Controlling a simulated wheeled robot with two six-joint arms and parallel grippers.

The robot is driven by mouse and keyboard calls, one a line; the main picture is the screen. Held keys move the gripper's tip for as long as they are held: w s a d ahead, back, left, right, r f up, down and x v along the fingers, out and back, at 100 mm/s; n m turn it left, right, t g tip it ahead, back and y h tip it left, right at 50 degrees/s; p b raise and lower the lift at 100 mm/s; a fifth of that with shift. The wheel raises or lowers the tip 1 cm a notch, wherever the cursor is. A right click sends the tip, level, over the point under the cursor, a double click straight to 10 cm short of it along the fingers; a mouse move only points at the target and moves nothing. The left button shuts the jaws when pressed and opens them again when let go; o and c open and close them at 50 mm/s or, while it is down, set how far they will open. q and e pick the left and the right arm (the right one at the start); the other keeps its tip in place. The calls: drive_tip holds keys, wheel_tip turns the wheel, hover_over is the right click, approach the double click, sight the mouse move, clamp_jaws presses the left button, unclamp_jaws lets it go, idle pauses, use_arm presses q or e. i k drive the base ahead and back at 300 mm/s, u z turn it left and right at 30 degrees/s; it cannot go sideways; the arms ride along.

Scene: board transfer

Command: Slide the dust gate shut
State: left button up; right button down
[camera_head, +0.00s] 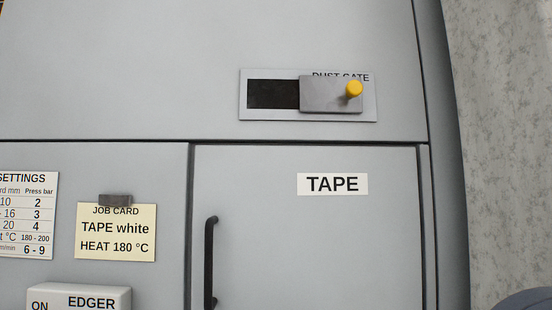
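The dust gate is a grey sliding plate (325,96) with a yellow knob (354,89) near its right end. It sits in a light frame (308,116) labelled DUST GATE on the machine's upper panel. The plate is at the right part of the frame. A dark opening (272,94) shows uncovered to its left. Part of the label is hidden behind the plate. Neither gripper is in view.
Below are a door with a TAPE label (332,184) and a black handle (210,262). At left are a clipped job card (116,236), a settings sheet (28,214) and an EDGER box (80,296). The panel around the gate is clear.

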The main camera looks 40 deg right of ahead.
sight(316, 94)
drive_tip(key=z, duration=1.2)
